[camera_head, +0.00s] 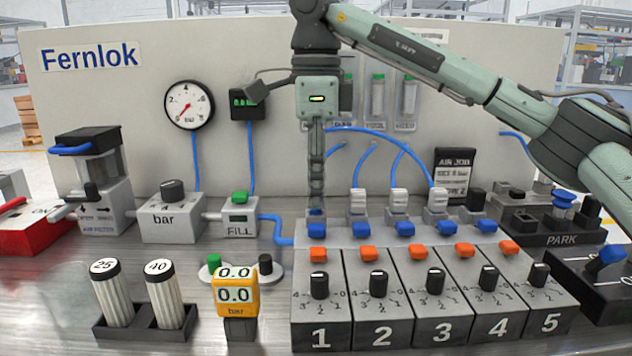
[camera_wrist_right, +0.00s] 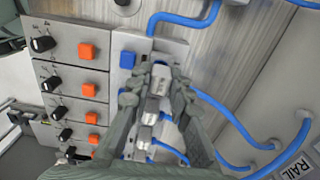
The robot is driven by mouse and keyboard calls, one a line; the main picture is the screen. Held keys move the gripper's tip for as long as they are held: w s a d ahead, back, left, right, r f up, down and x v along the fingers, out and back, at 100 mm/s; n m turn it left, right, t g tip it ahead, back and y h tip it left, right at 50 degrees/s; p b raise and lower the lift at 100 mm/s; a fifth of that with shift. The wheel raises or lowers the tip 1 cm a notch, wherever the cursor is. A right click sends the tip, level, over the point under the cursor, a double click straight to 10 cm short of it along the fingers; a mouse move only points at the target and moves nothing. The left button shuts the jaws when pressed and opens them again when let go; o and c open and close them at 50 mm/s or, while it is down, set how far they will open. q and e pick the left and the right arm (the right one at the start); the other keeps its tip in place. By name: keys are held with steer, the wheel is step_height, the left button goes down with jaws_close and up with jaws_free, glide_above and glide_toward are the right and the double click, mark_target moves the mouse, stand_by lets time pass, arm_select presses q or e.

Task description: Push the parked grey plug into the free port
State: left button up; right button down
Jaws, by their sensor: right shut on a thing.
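My right gripper (camera_head: 316,205) points down over the back of module 1. In the right wrist view its fingers (camera_wrist_right: 157,85) are shut on a grey plug (camera_wrist_right: 160,74). In the head view the gripper hides this plug and most of the port behind the blue button (camera_head: 316,230) of module 1. I cannot tell whether the plug is seated or just above the port. Grey plugs with blue hoses stand upright behind module 2 (camera_head: 358,202), module 3 (camera_head: 399,202) and module 4 (camera_head: 437,200). A black piece (camera_head: 475,200) is behind module 5. My left gripper is not in view.
The PARK block (camera_head: 560,239) is at the right. Blue hoses (camera_head: 385,135) arch close beside my gripper. A gauge (camera_head: 189,105) hangs on the back panel. The FILL block (camera_head: 239,222) and a yellow bar meter (camera_head: 236,292) are left of the modules.

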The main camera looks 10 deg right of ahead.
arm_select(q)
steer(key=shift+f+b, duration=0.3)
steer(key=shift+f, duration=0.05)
arm_select(e)
steer(key=shift+f, duration=0.9)
steer(key=c, duration=1.3)
jaws_free()
steer(key=shift+r+p, duration=0.35)
steer(key=shift+r, duration=0.15)
step_height(320, 180, up, 5)
steer(key=p, duration=0.4)
steer(key=shift+r, duration=0.15)
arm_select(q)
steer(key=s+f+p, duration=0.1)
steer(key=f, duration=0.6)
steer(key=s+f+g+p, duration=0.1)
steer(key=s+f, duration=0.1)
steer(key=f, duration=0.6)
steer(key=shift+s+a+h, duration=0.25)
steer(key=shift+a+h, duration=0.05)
arm_select(e)
step_height(320, 180, up, 3)
steer(key=shift+f, duration=0.1)
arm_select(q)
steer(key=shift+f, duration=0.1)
